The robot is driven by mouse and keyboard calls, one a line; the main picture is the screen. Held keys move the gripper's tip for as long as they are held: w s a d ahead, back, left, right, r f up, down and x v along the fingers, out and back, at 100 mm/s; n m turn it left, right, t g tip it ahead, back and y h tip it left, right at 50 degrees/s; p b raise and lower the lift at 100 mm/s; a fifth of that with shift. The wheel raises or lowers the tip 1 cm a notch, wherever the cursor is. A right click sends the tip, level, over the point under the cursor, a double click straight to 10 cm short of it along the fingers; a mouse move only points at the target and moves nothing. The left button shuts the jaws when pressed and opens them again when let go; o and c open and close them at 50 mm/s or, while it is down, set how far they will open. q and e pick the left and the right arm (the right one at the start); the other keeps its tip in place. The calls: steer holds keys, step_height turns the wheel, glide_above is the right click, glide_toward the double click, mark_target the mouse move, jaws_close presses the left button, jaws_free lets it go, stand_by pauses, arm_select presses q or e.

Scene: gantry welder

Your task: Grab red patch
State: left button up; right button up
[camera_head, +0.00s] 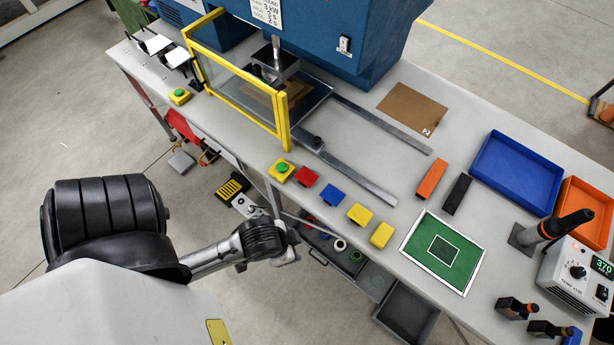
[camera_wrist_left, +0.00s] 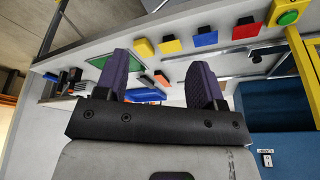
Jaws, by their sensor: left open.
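The red patch (camera_head: 307,177) is a small flat square near the front edge of the grey workbench, between a yellow box with a green button and the blue patch (camera_head: 332,195). In the left wrist view the red patch (camera_wrist_left: 246,29) lies up and to the right of the fingers, beside the blue patch (camera_wrist_left: 205,37). My left gripper (camera_wrist_left: 160,68) is open, with nothing between its purple fingers. In the head view my left arm's end shows in front of the bench edge, apart from the red patch; its fingers are hard to make out there. My right gripper is not in view.
Two yellow patches (camera_head: 360,214) continue the row to the right. A green mat (camera_head: 445,250), orange block (camera_head: 432,179) and black block (camera_head: 457,193) lie beyond. A yellow-framed guard (camera_head: 285,125) and blue machine (camera_head: 350,45) stand behind. A green button (camera_head: 282,168) sits close left of the red patch.

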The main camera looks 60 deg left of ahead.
arm_select(q)
steer(key=shift+d, duration=0.15)
steer(key=o, duration=0.7)
steer(key=shift+a, duration=0.2)
